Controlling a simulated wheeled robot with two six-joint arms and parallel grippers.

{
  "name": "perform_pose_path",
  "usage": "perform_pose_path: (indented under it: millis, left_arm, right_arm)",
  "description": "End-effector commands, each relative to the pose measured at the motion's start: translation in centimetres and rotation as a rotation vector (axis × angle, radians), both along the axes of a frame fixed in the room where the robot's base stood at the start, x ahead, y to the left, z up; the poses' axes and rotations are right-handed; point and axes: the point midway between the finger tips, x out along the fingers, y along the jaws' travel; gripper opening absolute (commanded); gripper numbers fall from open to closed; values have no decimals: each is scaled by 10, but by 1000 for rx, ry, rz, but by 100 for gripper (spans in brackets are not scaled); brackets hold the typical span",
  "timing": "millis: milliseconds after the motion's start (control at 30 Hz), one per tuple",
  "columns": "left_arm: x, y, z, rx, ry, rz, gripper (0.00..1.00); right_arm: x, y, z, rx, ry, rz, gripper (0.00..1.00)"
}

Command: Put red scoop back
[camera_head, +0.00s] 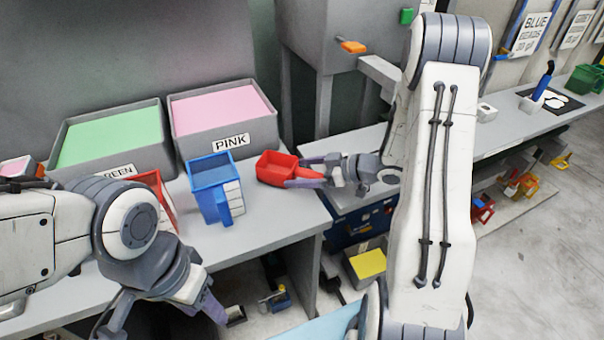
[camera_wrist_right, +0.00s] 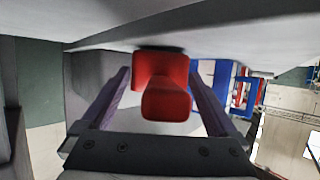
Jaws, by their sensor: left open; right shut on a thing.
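The red scoop (camera_head: 276,168) is just in front of the pink bin, to the right of the blue jug, in the head view. My right gripper (camera_head: 308,174) is shut on the red scoop, coming from the right. In the right wrist view the red scoop (camera_wrist_right: 162,68) lies between the two purple fingers, its rounded handle toward the camera. I cannot tell whether the scoop touches the bench. My left gripper (camera_head: 165,315) is open and empty at the lower left, in front of the bench edge.
The blue jug (camera_head: 212,181) stands on the bench (camera_head: 265,215), with a red container (camera_head: 165,205) partly hidden behind my left arm. A green-filled bin (camera_head: 110,140) and a pink-filled bin (camera_head: 221,115) stand behind. A grey press (camera_head: 330,50) stands at the back.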

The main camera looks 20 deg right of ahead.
Motion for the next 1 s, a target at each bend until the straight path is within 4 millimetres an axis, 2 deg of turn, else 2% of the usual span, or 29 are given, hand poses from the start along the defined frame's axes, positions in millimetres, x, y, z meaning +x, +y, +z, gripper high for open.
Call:
perform_pose_path:
  millis: [433, 467, 800, 1000]
  left_arm:
    - [0, 0, -2, 0, 0, 0, 50]
    - [0, 0, -2, 0, 0, 0, 50]
    - [0, 0, 1, 0, 0, 0, 50]
    - [0, 0, 1, 0, 0, 0, 50]
  right_arm:
    - [0, 0, -9, 1, -2, -1, 32]
    - [0, 0, -8, 0, -2, -1, 100]
    - [-1, -2, -3, -1, -3, -1, 100]
    - [-21, -25, 9, -1, -4, -7, 100]
